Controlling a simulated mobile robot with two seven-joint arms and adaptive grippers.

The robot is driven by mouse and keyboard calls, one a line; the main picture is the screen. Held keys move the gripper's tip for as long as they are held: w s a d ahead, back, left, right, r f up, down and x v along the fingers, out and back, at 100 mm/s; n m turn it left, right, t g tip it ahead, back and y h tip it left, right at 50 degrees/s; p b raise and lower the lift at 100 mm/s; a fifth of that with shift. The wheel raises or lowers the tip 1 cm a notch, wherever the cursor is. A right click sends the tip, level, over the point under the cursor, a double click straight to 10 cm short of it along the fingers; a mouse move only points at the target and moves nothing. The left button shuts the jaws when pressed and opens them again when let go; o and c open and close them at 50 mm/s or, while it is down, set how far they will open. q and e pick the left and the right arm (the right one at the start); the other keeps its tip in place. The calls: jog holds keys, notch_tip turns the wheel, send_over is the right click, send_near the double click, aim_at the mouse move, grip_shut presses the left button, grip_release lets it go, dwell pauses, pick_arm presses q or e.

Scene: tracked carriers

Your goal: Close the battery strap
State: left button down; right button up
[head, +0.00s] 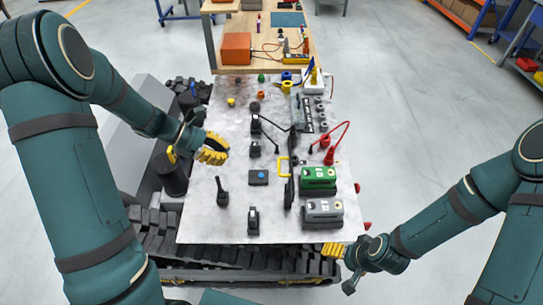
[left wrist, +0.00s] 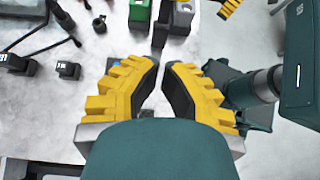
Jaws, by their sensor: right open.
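The green battery (head: 318,178) and the grey battery (head: 322,212) lie side by side on the right of the metal deck. A black upright piece (head: 289,192), perhaps the strap, stands just left of them; I cannot tell its fastening. My right gripper (head: 330,249) is open by the deck's front right edge, apart from the batteries.
The deck (head: 200,210) also bears a blue-button box (head: 258,177), black levers (head: 253,220), a yellow frame (head: 283,167), cables and a red plug (head: 329,155). Rubber tracks (head: 160,235) flank it. A wooden bench (head: 270,55) stands behind. The deck's front left is clear.

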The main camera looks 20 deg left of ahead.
aim_at(283, 176)
pick_arm(q)
jog(key=d+r+x, duration=0.1)
jog(key=r+x, duration=0.1)
jog(key=x, duration=1)
jog(key=shift+w+d+b, duration=0.3)
jog(key=shift+d+b, duration=0.15)
jog(key=shift+d, duration=0.05)
